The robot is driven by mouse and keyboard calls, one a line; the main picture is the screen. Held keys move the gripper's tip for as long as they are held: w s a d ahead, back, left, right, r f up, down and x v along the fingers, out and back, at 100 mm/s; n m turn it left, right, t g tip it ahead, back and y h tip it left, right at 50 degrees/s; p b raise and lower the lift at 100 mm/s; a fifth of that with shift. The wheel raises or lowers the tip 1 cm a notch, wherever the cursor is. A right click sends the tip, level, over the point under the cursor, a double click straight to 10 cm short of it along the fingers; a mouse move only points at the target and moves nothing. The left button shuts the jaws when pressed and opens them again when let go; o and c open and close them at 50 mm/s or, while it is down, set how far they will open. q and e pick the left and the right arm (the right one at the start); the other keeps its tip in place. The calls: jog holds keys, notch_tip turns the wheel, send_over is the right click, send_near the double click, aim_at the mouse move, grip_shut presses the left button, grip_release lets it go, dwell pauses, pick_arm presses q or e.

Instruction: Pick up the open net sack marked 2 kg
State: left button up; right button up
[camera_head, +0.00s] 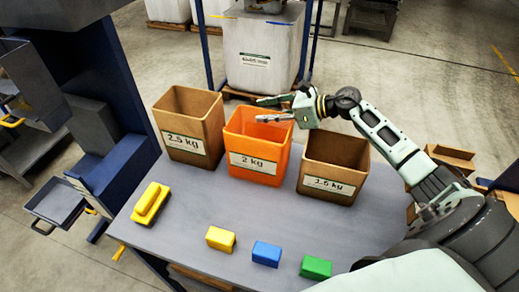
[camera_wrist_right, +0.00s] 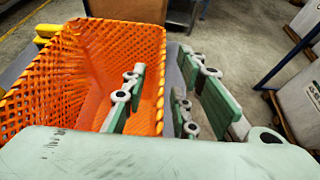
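The open net sack marked 2 kg (camera_head: 257,146) is orange and stands upright on the table between two brown containers. Its mesh wall and open top show in the right wrist view (camera_wrist_right: 85,75). My right gripper (camera_head: 262,109) is at the sack's back rim, with its fingers apart. In the wrist view my right gripper (camera_wrist_right: 162,78) has one finger over the sack's opening and the other outside the wall, so the rim lies between them. I cannot tell whether either finger touches it. My left gripper is not in view.
A brown container marked 2.5 kg (camera_head: 189,130) stands left of the sack, and one marked 1.5 kg (camera_head: 332,168) right. Yellow (camera_head: 220,239), blue (camera_head: 266,253) and green (camera_head: 315,267) blocks and a yellow stacked item (camera_head: 151,203) lie in front on the grey table (camera_head: 190,222).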

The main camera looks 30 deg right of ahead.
jog(key=shift+c, duration=0.6)
grip_shut()
